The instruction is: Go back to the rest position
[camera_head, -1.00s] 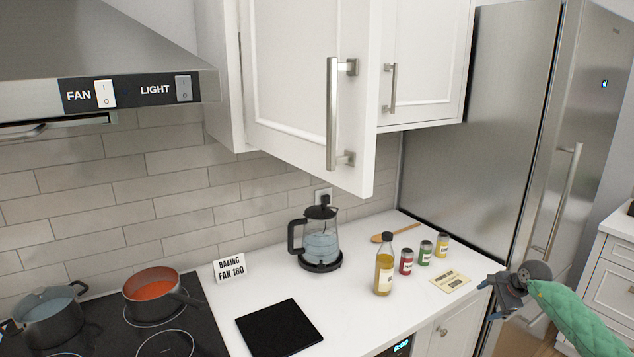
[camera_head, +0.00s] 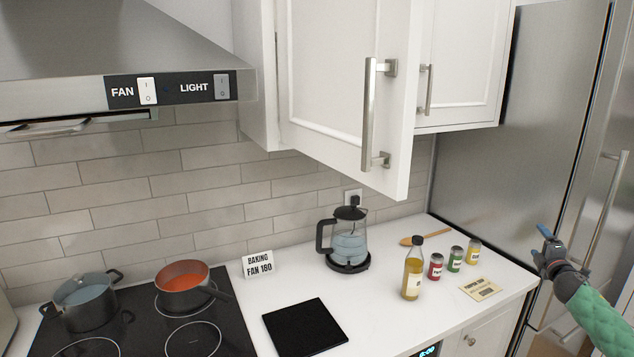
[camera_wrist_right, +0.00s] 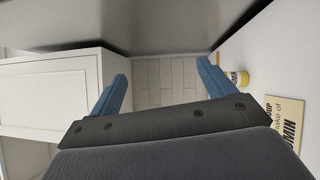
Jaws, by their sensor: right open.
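My right gripper (camera_head: 546,240) is open and empty in the head view. It is in the air to the right of the counter's end, in front of the steel fridge (camera_head: 520,130). In the right wrist view my right gripper (camera_wrist_right: 162,85) shows two blue fingers spread apart with nothing between them. My left gripper is not in view.
The white counter (camera_head: 390,320) holds a kettle (camera_head: 349,243), an oil bottle (camera_head: 413,270), several small jars, a card (camera_head: 479,289) and a black mat (camera_head: 305,325). Two pots stand on the stove. An upper cabinet door (camera_head: 345,90) stands open above the counter.

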